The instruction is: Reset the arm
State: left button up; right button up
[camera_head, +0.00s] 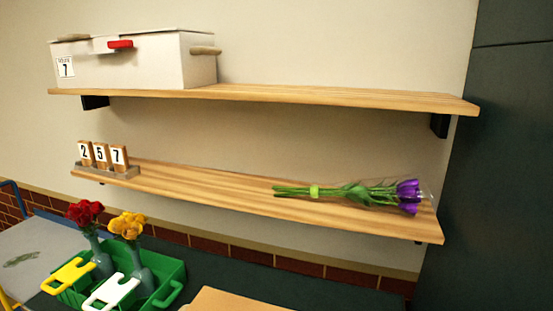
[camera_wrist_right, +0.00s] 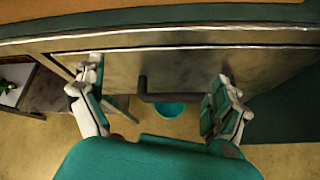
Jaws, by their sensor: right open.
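Neither of my grippers shows in the head view. My right gripper (camera_wrist_right: 158,82) shows in the right wrist view, with its two green and white fingers spread wide apart and nothing between them in its grasp. A dark bar-shaped handle (camera_wrist_right: 180,97) shows between the fingers, by a long grey front edge (camera_wrist_right: 200,62). I cannot tell how far the fingers are from that edge. My left gripper is in neither view.
A white box (camera_head: 140,62) sits on the upper shelf (camera_head: 330,95). Red flowers (camera_head: 84,212) and yellow flowers (camera_head: 127,225) stand in a green crate (camera_head: 172,272). A teal round object (camera_wrist_right: 170,109) shows below.

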jog(key=s+d+f+m+g+y+b, duration=0.1)
jog(key=s+d+f+m+g, duration=0.15)
jog(key=s+f+m, duration=0.4)
jog(key=s+d+f+m+g+b, duration=0.15)
jog(key=s+d+f, duration=0.25)
jog(key=f, duration=0.5)
jog(key=s+d+f+m+g+y, duration=0.1)
jog(key=s+d+f+m+g, duration=0.3)
jog(key=f, duration=0.4)
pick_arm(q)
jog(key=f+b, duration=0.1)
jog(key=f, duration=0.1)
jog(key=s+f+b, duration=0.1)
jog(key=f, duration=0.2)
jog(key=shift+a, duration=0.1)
pick_arm(e)
jog(key=s+d+f+m+g, duration=0.1)
jog(key=s+d+f+m, duration=0.3)
jog(key=s+m, duration=0.3)
jog(key=s+d+f+m+g, duration=0.1)
jog(key=s+d+f+m, duration=0.3)
jog(key=s+d+m, duration=0.2)
jog(key=shift+s+f+m+y, duration=0.25)
jog(key=shift+s+m+y, duration=0.15)
jog(key=shift+s+m, duration=0.25)
